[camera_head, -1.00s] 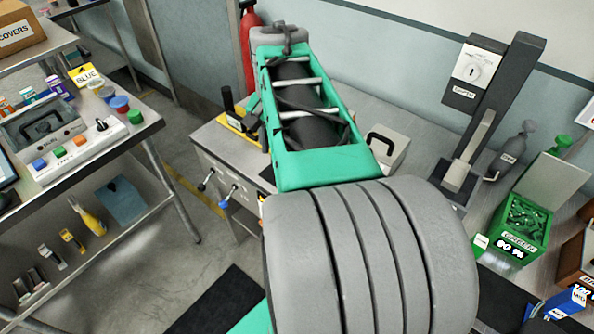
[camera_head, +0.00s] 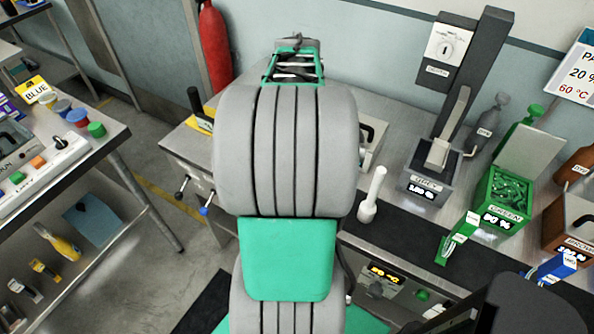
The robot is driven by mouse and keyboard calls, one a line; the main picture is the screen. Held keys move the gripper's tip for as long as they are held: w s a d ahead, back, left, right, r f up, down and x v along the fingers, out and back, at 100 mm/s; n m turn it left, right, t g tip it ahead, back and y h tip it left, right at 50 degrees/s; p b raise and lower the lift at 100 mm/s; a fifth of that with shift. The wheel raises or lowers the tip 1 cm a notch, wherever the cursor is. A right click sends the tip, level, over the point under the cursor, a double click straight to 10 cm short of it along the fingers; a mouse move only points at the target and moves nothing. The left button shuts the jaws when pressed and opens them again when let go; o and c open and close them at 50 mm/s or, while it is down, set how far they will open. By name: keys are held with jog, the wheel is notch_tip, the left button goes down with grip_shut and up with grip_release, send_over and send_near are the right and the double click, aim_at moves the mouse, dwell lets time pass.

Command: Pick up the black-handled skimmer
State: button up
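My arm fills the middle of the head view, with grey joints and green links, and it hides part of the bench behind it. My gripper does not show in the view. I cannot pick out the skimmer for certain. An upright black handle (camera_head: 197,105) stands beside a yellow piece at the back left of the bench, left of my arm. It may be the skimmer's handle, but any skimming head is not visible.
A grey dip module (camera_head: 432,187), a green dip module (camera_head: 503,197) and a brown one (camera_head: 570,222) stand along the bench at right. A white pestle-like object (camera_head: 373,195) stands right of my arm. A steel table (camera_head: 95,160) with coloured caps is at left. A red extinguisher (camera_head: 215,45) stands behind.

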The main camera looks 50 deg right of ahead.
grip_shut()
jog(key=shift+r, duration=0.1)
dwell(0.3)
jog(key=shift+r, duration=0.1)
